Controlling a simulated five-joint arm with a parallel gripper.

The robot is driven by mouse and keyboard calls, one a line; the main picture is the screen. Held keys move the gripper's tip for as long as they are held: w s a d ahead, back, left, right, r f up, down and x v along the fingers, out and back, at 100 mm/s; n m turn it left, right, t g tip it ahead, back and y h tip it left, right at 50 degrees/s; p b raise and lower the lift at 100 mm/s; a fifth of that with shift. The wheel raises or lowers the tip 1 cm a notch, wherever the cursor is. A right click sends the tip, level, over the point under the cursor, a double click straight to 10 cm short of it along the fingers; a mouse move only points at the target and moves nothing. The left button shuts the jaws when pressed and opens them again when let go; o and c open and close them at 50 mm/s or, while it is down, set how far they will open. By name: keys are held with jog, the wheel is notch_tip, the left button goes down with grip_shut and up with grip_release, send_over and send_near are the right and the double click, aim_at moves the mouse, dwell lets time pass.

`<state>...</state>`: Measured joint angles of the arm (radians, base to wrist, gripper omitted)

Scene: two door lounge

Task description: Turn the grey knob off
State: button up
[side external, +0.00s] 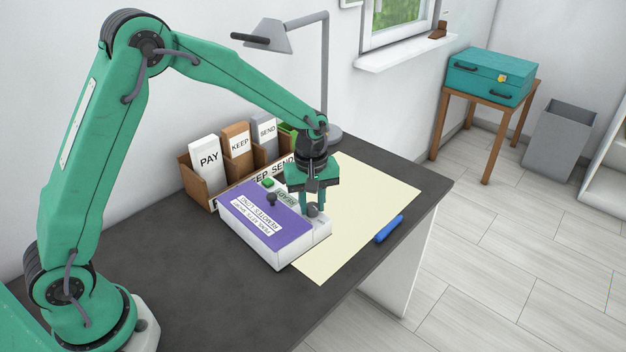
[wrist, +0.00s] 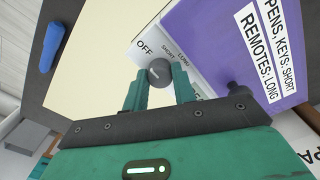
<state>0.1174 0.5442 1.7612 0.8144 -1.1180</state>
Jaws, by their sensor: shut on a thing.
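The grey knob (wrist: 159,72) is a small dark round dial on the white end of a box (side external: 290,252). The box has a purple top (side external: 262,219) with labels about pens, keys and remotes. In the wrist view, printed words OFF, SHORT and LONG lie around the knob. My gripper (wrist: 160,87) is over the box's white end, its two green fingers one on each side of the knob, shut on it. In the side view my gripper (side external: 312,205) points down and the knob (side external: 313,210) shows low between the fingers. The knob's exact pointer direction is hard to tell.
A cream mat (side external: 375,190) lies under and beside the box on the dark desk (side external: 180,285). A blue marker (side external: 389,229) lies at the mat's edge. A brown organiser (side external: 200,184) with labelled cards stands behind the box. A grey lamp (side external: 325,80) stands behind my gripper.

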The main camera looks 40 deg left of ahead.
aim_at(311, 206)
jog(key=shift+n, duration=0.3)
jog(key=o, duration=0.7)
notch_tip(311, 206, up, 8)
jog(key=shift+s+f, duration=0.1)
jog(key=shift+f, duration=0.15)
jog(key=shift+r, duration=0.15)
jog(key=shift+r, duration=0.1)
dwell(0.4)
